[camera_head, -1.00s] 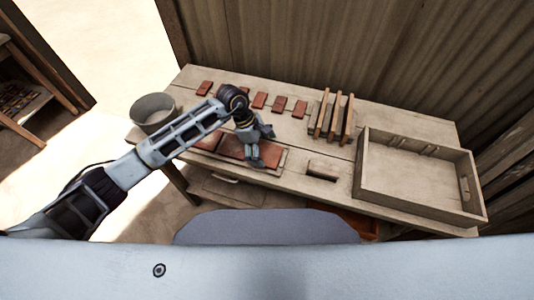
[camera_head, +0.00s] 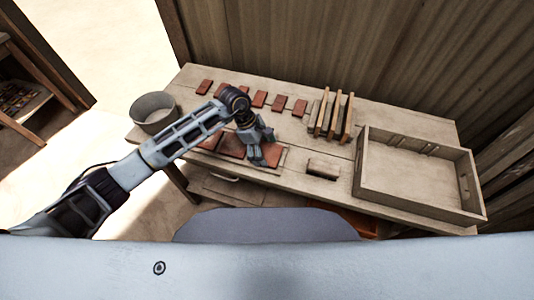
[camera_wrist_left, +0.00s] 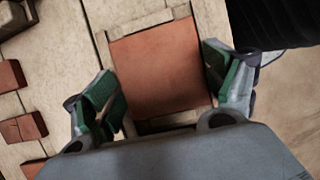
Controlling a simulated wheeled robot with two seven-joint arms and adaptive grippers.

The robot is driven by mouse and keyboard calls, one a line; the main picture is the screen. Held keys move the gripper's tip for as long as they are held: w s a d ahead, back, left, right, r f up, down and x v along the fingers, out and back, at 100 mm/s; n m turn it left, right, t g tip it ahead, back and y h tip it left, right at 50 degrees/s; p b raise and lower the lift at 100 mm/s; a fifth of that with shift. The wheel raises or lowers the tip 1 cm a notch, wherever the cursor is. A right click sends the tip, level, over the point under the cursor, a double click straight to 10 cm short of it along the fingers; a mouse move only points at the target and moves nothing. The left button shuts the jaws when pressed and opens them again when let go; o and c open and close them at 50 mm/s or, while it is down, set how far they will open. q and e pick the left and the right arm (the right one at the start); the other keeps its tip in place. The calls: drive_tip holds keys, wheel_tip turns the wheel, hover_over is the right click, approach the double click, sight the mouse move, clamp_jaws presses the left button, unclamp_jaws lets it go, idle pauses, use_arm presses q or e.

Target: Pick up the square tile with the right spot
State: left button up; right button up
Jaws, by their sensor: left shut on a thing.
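My left gripper (camera_head: 262,157) is at the right end of the row of square tiles near the table's front edge. It is shut on a red-brown square tile (camera_head: 273,154), which is partly hidden by the fingers in the head view. In the left wrist view the tile (camera_wrist_left: 162,70) lies flat between the two green-padded fingers of the left gripper (camera_wrist_left: 167,85). Light wood shows beyond its far and near edges. I cannot tell whether it is clear of the surface. Another square tile (camera_head: 232,146) lies to its left. My right gripper is not in view.
Several small red tiles (camera_head: 277,103) lie along the back of the table. Upright wooden boards (camera_head: 337,117) stand right of them. A shallow wooden tray (camera_head: 415,185) fills the right end. A wooden block (camera_head: 323,169) lies between gripper and tray. A grey bucket (camera_head: 154,113) is at left.

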sight(265, 152)
use_arm(q)
drive_tip(key=shift+r, duration=0.15)
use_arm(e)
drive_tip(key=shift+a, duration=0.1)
use_arm(q)
drive_tip(key=shift+w+r, duration=0.1)
drive_tip(key=shift+r, duration=0.5)
wheel_tip(265, 152, up, 7)
drive_tip(key=shift+f+b, duration=0.2)
drive_tip(key=shift+b, duration=0.5)
drive_tip(key=shift+r, duration=0.95)
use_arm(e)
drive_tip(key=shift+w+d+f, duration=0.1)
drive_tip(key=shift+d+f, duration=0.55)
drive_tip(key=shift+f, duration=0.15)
